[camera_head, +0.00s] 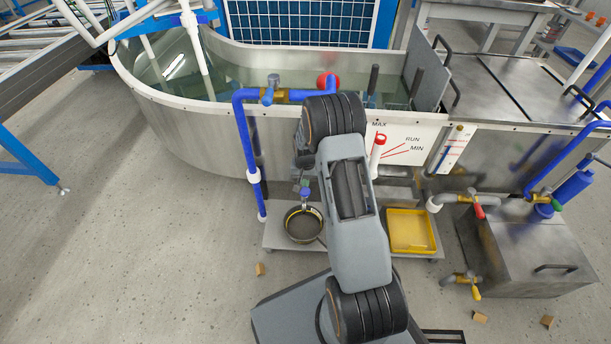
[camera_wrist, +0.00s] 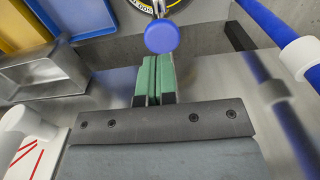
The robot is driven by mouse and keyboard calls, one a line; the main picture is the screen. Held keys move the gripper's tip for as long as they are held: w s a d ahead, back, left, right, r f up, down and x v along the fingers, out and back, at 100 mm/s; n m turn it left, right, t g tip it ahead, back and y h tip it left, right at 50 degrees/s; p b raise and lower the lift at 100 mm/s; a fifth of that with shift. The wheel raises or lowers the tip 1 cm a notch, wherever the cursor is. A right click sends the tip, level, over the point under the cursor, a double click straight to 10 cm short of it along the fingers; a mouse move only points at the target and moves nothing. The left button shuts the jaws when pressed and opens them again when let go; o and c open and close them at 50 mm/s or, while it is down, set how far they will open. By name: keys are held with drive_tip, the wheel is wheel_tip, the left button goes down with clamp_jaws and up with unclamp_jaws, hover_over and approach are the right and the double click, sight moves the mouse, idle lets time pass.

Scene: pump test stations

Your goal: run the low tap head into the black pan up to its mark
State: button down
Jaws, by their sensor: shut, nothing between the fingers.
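The black pan (camera_head: 304,239) stands on a low grey shelf under the low tap (camera_head: 305,194); its rim carries yellow marking. In the wrist view only part of the pan (camera_wrist: 178,13) shows at the top edge. The tap's round blue head (camera_wrist: 162,37) is just beyond my fingertips in the wrist view; I cannot tell if they touch it. My gripper (camera_wrist: 157,62) has green fingers, shut together with nothing between them.
A yellow tray (camera_head: 411,249) stands on the shelf right of the pan and also shows in the wrist view (camera_wrist: 22,28). A blue vertical pipe (camera_head: 246,150) runs close by on the left. The steel tank wall (camera_head: 205,138) rises behind. Small blocks lie on the floor.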

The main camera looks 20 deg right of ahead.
sight(305, 191)
drive_tip(key=shift+f+b, duration=0.65)
drive_tip(key=shift+f, duration=1.1)
wheel_tip(305, 191, down, 2)
drive_tip(key=shift+b, duration=0.3)
drive_tip(key=shift+s+a+f, duration=0.1)
drive_tip(key=shift+s, duration=0.1)
idle(5.6)
